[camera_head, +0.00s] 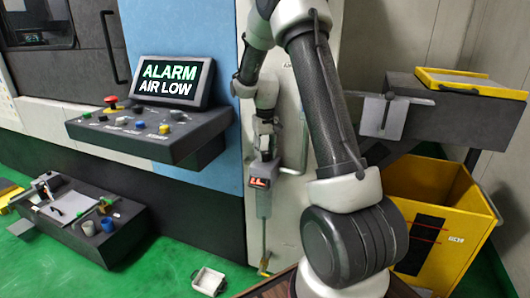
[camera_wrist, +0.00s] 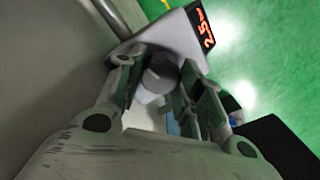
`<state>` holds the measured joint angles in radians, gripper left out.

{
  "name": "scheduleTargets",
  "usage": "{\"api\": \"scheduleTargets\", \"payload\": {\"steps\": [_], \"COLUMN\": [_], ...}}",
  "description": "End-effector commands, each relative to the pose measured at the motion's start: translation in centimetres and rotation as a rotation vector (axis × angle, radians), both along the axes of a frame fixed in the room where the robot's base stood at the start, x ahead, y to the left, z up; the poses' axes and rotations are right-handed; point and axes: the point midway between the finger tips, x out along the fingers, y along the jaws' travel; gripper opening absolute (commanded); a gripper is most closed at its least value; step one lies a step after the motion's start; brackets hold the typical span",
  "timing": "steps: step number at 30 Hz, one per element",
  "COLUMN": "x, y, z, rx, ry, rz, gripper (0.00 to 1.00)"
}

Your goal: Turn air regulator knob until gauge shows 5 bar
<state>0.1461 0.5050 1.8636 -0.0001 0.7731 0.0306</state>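The air regulator is a light grey housing with a grey round knob (camera_wrist: 160,74), seen in the wrist view. Its gauge (camera_wrist: 201,28) has red digits that appear to read about 2.5, turned sideways; the last characters are unclear. In the head view the gauge (camera_head: 260,183) is a small red-lit display on the regulator, too small to read. My gripper (camera_wrist: 160,68) has one finger on each side of the knob. A gap seems to show between fingers and knob, so it looks open around it. In the head view my gripper (camera_head: 266,146) is just above the gauge.
A screen (camera_head: 175,82) reads "ALARM AIR LOW" above a button console (camera_head: 150,130). A pipe handle (camera_head: 303,145) is close right of the regulator. A yellow bin (camera_head: 445,210) stands at right. A small white tray (camera_head: 208,281) lies on the green floor.

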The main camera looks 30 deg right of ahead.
Motion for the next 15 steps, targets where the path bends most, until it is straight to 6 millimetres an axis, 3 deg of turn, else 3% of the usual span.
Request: {"api": "scheduleTargets", "payload": {"steps": [15], "x": [0.01], "y": [-0.02], "z": [0.04], "rx": [0.000], "ry": [0.000], "rz": [-0.087], "gripper": [0.13]}}
